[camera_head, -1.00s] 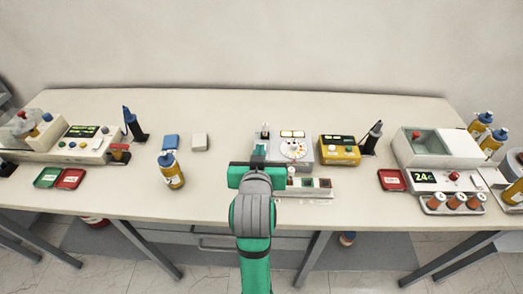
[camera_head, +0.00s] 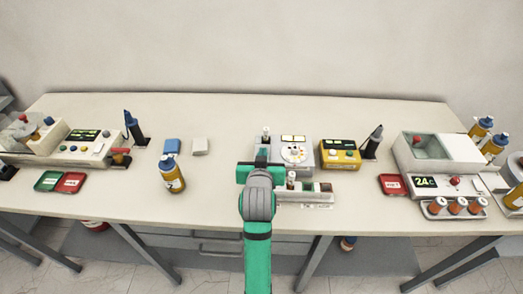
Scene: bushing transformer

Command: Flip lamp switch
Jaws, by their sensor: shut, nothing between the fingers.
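My gripper (camera_head: 262,157) is at the front left of a grey device (camera_head: 278,143) in the middle of the table. The green wrist and grey arm joint hide most of the fingers, and the jaws look shut and empty. The device has a round white dial (camera_head: 294,153) and two small lit displays (camera_head: 293,138). A small upright part with a pale top (camera_head: 265,133) stands at its back left, just beyond my gripper. I cannot tell which part is the lamp switch. I cannot tell whether the fingertips touch the device.
A low grey rack (camera_head: 318,197) lies in front of the device, with a small vial (camera_head: 291,180) beside my wrist. A yellow meter (camera_head: 340,153) stands to the right. The table's back strip is clear.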

